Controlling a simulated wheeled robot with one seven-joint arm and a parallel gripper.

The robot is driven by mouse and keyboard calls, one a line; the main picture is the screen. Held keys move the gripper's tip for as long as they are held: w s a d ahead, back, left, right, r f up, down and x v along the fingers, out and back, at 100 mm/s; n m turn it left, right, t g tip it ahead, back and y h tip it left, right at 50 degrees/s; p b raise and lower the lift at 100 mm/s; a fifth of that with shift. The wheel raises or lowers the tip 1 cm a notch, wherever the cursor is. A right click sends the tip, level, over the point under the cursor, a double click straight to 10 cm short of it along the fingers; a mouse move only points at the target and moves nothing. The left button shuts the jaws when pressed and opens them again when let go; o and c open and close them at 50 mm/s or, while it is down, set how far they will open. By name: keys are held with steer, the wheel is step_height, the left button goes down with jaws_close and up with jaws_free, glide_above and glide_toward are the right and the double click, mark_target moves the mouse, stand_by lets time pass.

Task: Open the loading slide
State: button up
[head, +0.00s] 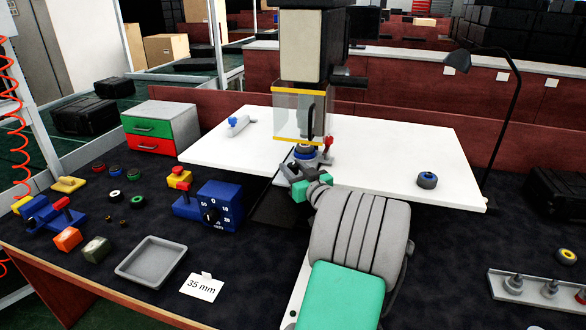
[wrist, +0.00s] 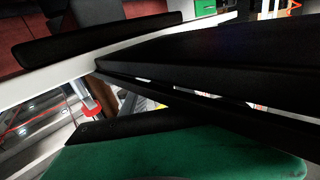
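A press-like machine (head: 313,45) stands at the white table (head: 400,150). A clear guard (head: 290,103) with yellow edges and a dark upright handle (head: 311,118) hangs on its front. Below it are a grey fixture with a blue ring (head: 305,152) and a red-tipped lever (head: 328,143). I cannot tell for sure which part is the loading slide. My arm reaches up from the bottom, and my gripper (head: 307,188) seems to be just in front of the fixture, below the guard. Its fingers are not clear. The wrist view is filled by large dark bars close up.
A blue dial box (head: 220,205) and a red-and-yellow button (head: 180,177) stand left of my arm. A grey tray (head: 151,261), a "35 mm" card (head: 201,287) and several small parts lie on the dark bench. A blue-and-black ring (head: 427,180) sits on the white table at right.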

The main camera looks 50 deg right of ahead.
jaws_close()
stand_by(1.0)
